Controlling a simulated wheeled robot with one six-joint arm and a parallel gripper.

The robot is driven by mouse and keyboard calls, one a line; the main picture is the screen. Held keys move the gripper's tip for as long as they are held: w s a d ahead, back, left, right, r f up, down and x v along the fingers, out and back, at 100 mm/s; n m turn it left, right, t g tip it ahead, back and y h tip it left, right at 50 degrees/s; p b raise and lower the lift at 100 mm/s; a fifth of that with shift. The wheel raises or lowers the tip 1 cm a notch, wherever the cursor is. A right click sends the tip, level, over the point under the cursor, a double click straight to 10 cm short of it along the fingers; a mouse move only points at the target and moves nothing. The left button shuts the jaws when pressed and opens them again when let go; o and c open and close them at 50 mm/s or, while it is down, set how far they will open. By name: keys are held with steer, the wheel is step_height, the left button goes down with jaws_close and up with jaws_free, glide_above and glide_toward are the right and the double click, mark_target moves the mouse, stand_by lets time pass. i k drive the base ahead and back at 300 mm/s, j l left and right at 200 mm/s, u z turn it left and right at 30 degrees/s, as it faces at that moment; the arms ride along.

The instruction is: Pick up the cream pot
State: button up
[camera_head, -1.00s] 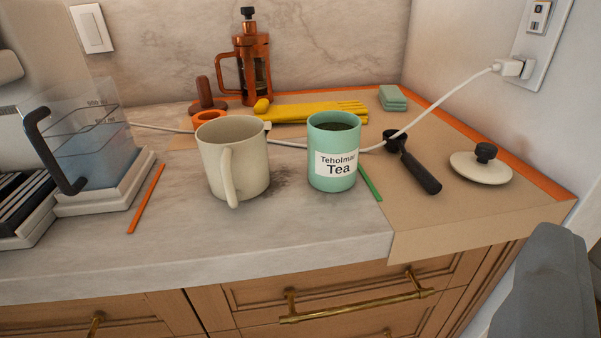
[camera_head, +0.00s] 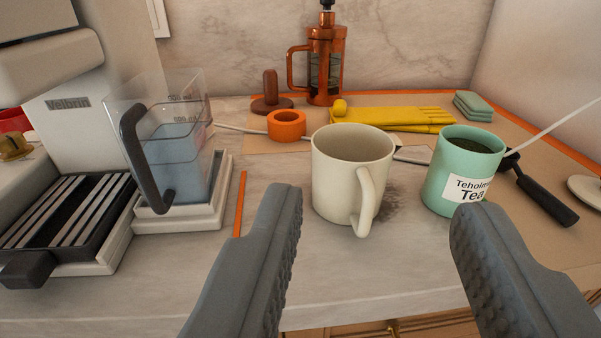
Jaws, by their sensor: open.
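The cream pot (camera_head: 338,178) is a mug-like pot with a handle facing me. It stands upright on the marble counter, near the middle of the view. My gripper (camera_head: 370,213) is open and empty, with its two grey fingers spread wide. The pot shows between and beyond the fingertips, and the fingers appear apart from it. The pot's inside is mostly hidden by its near wall.
A green tea canister (camera_head: 462,170) stands close right of the pot, behind the right finger. Left are an orange stick (camera_head: 239,205) and a clear water jug (camera_head: 170,150). Behind are an orange ring (camera_head: 287,126), yellow gloves (camera_head: 395,118) and a copper press (camera_head: 325,65).

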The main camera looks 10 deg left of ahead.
mark_target(351, 163)
steer(key=k+j+z, duration=0.35)
steer(key=j, duration=0.2)
steer(key=k+j+z, duration=0.35)
steer(key=j, duration=0.15)
